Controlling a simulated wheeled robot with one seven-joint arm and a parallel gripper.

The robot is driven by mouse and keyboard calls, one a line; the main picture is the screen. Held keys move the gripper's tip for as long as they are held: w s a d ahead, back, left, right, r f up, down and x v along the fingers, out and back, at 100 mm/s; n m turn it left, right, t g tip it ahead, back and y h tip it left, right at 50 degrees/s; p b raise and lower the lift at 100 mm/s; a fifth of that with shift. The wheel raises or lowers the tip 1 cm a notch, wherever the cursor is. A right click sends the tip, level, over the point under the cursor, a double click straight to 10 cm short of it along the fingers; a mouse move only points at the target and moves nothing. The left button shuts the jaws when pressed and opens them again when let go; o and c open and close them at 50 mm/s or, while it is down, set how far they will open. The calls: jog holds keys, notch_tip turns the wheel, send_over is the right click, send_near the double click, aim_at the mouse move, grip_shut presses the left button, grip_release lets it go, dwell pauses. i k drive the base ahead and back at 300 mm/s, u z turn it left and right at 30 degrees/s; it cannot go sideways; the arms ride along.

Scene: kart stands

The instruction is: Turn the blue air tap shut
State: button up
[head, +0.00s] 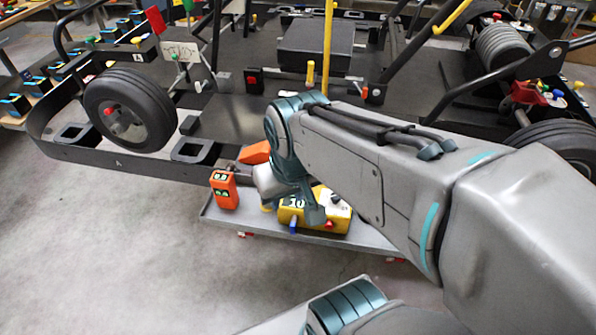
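A small blue upright piece (293,225), which may be the blue air tap, shows at the front of a yellow box (337,217) on a low grey tray. Its exact shape and turn are too small to tell. The end of my arm, with my gripper (292,203), is just above and behind this piece, over the box's left part. My wrist hides part of the box. I cannot tell whether the gripper touches the blue piece, or whether its fingers are open or shut.
An orange handheld device (225,190) stands at the tray's (217,217) left end. The black kart frame (120,163) and its wheel (131,110) are behind. A blue knob (557,93) is at the far right. The grey floor (110,260) at the front left is clear.

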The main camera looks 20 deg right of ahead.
aim_at(293, 229)
jog(key=u, duration=0.05)
jog(key=k, duration=0.85)
jog(key=z, duration=0.05)
